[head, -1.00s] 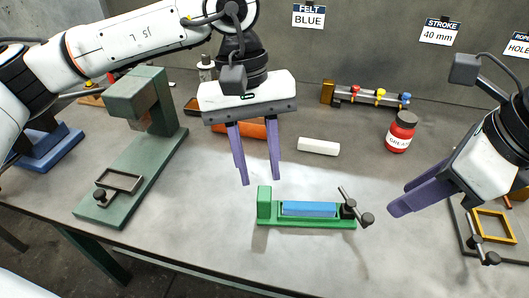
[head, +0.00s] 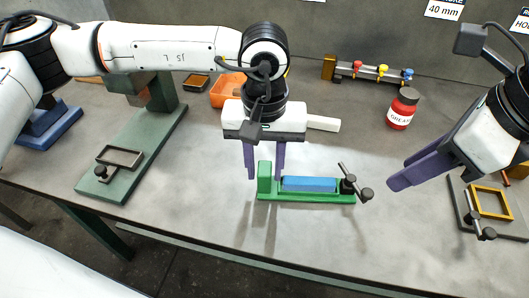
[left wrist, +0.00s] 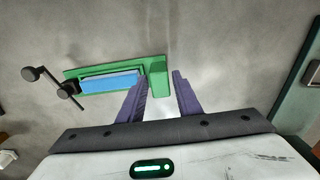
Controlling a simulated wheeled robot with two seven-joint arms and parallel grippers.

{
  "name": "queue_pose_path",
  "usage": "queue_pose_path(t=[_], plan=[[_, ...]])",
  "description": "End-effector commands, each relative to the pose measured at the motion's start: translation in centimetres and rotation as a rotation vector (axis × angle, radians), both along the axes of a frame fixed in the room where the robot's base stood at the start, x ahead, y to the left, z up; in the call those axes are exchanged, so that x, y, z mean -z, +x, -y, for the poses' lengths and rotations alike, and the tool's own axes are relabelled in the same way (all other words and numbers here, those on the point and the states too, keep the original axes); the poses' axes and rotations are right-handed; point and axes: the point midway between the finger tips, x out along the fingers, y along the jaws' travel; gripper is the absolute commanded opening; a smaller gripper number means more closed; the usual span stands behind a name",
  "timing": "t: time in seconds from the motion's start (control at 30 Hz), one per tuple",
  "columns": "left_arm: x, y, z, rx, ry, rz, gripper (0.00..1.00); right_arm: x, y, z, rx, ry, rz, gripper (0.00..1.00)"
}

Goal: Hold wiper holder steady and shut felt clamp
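The green wiper holder (head: 310,197) lies on the bench with a blue felt strip (head: 309,184) in its channel. A black clamp with a tilted lever (head: 355,182) is at its right end. In the left wrist view the holder (left wrist: 157,79) is beyond my fingers, with the clamp (left wrist: 52,84) to the left. My left gripper (head: 265,178) is open and empty at the holder's raised left end block, its fingers to either side of it in both views. I cannot tell if they touch it. My right gripper (head: 397,173) looks open and empty, right of the clamp.
A red grease jar (head: 402,108) stands behind my right gripper. A white bar (head: 323,123) and an orange tray (head: 225,94) lie behind my left gripper. A green press stand (head: 130,160) is at left, a yellow-framed fixture (head: 491,202) at right. The bench in front is clear.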

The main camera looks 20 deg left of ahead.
Motion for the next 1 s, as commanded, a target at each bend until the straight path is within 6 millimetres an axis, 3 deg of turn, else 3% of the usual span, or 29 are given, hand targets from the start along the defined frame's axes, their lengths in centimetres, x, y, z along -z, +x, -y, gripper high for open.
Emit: queue_pose_path(t=[0.33,0.5,0.6,0.8,1.0], plan=[[0.42,-0.01,0.0,0.0,0.0,0.0,0.3,0.0,0.0,0.0,0.0,0.0,0.0,0.31],[0.4,-0.01,0.0,0.0,0.0,0.0,0.01,0.0,0.0,0.0,0.0,0.0,0.0,0.31],[0.39,-0.01,0.0,0.0,0.0,0.0,0.0,0.0,0.0,0.0,0.0,0.0,0.0,0.31],[0.37,-0.01,0.0,0.0,0.0,0.0,0.0,0.0,0.0,0.0,0.0,0.0,0.0,0.0],[0.35,-0.01,0.0,0.0,0.0,0.0,0.0,-0.25,-0.42,-0.86,-0.092,-0.031,0.023,0.0]])
